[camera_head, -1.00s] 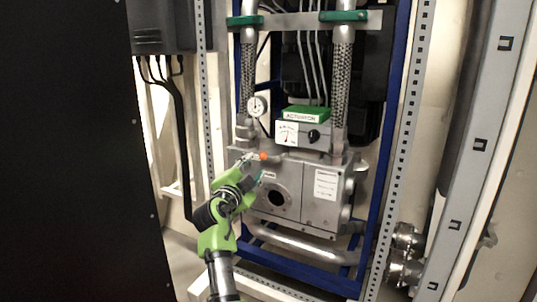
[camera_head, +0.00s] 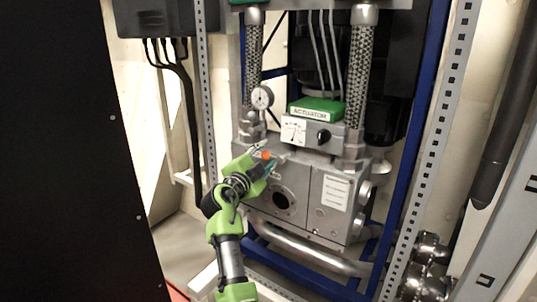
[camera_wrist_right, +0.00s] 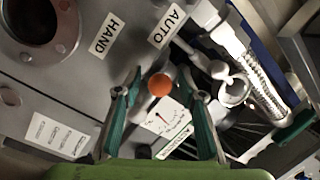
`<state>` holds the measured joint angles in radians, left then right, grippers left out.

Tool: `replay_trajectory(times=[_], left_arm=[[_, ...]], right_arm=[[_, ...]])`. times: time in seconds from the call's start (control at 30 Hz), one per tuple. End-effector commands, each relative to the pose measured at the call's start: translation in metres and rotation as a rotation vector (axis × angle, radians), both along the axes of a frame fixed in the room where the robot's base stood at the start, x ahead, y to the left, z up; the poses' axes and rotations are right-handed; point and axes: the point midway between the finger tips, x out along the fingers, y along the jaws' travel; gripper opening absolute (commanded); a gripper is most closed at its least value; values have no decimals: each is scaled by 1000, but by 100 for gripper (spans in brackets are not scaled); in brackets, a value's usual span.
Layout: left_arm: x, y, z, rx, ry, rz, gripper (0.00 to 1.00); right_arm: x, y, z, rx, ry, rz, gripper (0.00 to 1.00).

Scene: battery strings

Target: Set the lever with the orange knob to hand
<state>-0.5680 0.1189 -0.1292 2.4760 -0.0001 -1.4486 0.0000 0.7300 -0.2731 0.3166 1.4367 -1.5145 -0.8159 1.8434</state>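The orange knob (camera_head: 266,155) of the lever is at the front upper left of the grey actuator housing (camera_head: 325,205). In the right wrist view the knob (camera_wrist_right: 160,85) lies between the two teal-padded fingers of my right gripper (camera_wrist_right: 168,84). The fingers stand apart with a gap on each side of the knob. The HAND label (camera_wrist_right: 106,36) and the AUTO label (camera_wrist_right: 168,25) are on the housing above the knob in that view. The lever's shaft is not clear. In the head view my right gripper (camera_head: 268,164) is at the knob. My left gripper is out of view.
A green ACTUATOR box (camera_head: 316,110) with a dial plate and black knob tops the housing. A round gauge (camera_head: 262,97) and braided hoses (camera_head: 358,75) stand around it. A blue frame (camera_head: 421,115) encloses the unit. A dark panel (camera_head: 60,150) fills the left side.

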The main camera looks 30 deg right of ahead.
Motion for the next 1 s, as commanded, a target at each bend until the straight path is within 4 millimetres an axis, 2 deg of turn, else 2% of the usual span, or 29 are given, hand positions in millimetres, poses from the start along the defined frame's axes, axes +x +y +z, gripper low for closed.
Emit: replay_trajectory(times=[0.03, 0.07, 0.1, 0.2, 0.67, 1.0], left_arm=[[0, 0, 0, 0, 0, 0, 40], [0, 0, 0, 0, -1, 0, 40], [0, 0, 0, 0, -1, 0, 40], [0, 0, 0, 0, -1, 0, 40], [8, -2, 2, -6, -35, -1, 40], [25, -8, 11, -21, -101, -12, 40]], right_arm=[[0, 0, 0, 0, 0, 0, 37], [0, 0, 0, 0, 0, 0, 32], [0, 0, 0, 0, 0, 0, 21], [0, 0, 0, 0, 0, 0, 0], [0, -1, -3, -30, 70, 0, 0], [-2, -2, -14, -135, 317, -1, 0]])
